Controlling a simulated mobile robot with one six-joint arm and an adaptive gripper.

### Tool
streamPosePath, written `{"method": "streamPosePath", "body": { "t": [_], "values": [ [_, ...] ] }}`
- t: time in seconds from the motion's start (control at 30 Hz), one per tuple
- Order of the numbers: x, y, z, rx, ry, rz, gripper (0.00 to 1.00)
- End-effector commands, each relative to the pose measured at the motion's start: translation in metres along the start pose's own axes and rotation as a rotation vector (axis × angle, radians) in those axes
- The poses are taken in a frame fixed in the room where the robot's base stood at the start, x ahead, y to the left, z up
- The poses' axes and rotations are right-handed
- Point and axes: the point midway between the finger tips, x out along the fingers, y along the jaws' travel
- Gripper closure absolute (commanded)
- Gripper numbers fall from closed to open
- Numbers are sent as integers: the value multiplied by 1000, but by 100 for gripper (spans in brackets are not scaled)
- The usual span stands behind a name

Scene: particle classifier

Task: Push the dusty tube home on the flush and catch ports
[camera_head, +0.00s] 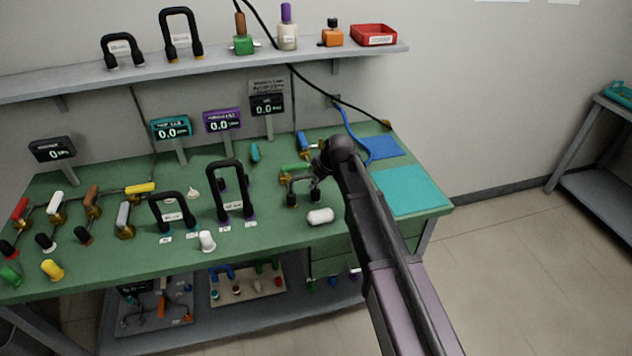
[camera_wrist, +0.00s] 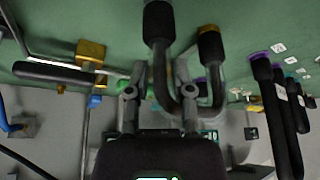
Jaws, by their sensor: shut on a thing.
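My gripper (camera_head: 318,168) is over the right part of the green bench, shut on a grey U-shaped tube with black sleeved ends. In the head view the tube's black ends (camera_head: 292,200) point down near the bench top. In the wrist view the tube (camera_wrist: 158,25) lies between the fingers of my gripper (camera_wrist: 162,82), its two black ends towards the top of the picture and its bend below. I cannot tell whether the ends touch anything. I cannot make out which ports are flush and catch; my arm and the tube hide part of the bench there.
A tall black handle-shaped tube (camera_head: 229,165) and a shorter one (camera_head: 171,199) stand left of my gripper. A white capsule-shaped piece (camera_head: 320,216) lies in front. A green-handled brass valve (camera_head: 293,169) is close behind. A teal mat (camera_head: 412,190) lies clear at right.

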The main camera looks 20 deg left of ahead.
Motion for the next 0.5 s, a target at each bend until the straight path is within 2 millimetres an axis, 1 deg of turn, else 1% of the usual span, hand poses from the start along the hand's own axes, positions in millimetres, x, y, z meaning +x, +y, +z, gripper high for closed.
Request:
{"method": "streamPosePath", "body": {
  "t": [0.03, 0.13, 0.17, 0.5],
  "values": [
    [0, 0, 0, 0, -1, 0, 61],
    [0, 0, 0, 0, -1, 0, 31],
    [0, 0, 0, 0, -1, 0, 30],
    [0, 0, 0, 0, 0, 0, 30]
  ]
}}
